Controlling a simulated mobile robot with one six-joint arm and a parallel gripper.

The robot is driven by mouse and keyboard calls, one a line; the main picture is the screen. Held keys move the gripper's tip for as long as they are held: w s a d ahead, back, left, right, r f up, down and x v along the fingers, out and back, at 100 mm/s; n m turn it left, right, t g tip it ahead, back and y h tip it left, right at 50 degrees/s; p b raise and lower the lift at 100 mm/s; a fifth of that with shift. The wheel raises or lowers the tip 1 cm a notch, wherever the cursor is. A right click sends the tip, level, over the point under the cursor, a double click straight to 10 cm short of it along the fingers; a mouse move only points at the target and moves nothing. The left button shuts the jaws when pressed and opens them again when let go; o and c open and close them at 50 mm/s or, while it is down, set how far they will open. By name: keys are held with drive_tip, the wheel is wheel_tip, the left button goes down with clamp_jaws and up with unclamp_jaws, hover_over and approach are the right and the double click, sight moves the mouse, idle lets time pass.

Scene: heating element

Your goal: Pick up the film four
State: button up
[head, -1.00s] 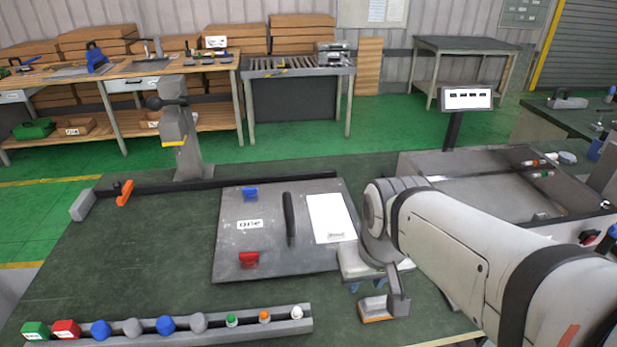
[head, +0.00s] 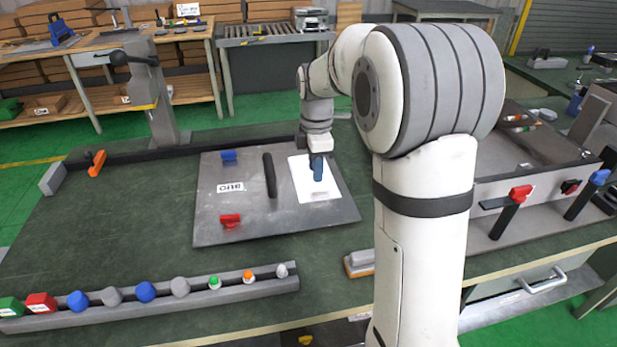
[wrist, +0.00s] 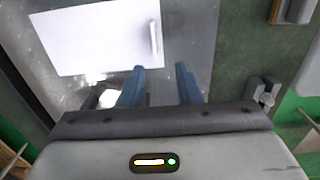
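A white rectangular sheet, likely the film (head: 303,180), lies flat on the right part of a grey metal plate (head: 225,209). I cannot read which film it is. In the wrist view the film (wrist: 95,40) fills the upper left, with a raised pale strip (wrist: 155,40) along its right edge. My gripper (head: 317,170) has blue fingers and points down over the sheet. In the wrist view my gripper (wrist: 160,67) is open, with empty space between its fingers, just below the strip. I cannot tell the height of the fingertips above the sheet.
The plate carries a black handle (head: 270,176), a blue clip (head: 229,156) and a red clip (head: 230,221). A rail (head: 150,309) with several coloured knobs lies at the front left. A grey block (head: 360,263) sits near the front edge.

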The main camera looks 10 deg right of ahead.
sight(314, 189)
drive_tip(key=f, duration=0.6)
drive_tip(key=shift+w+f, duration=0.35)
drive_tip(key=shift+c, duration=0.5)
clamp_jaws()
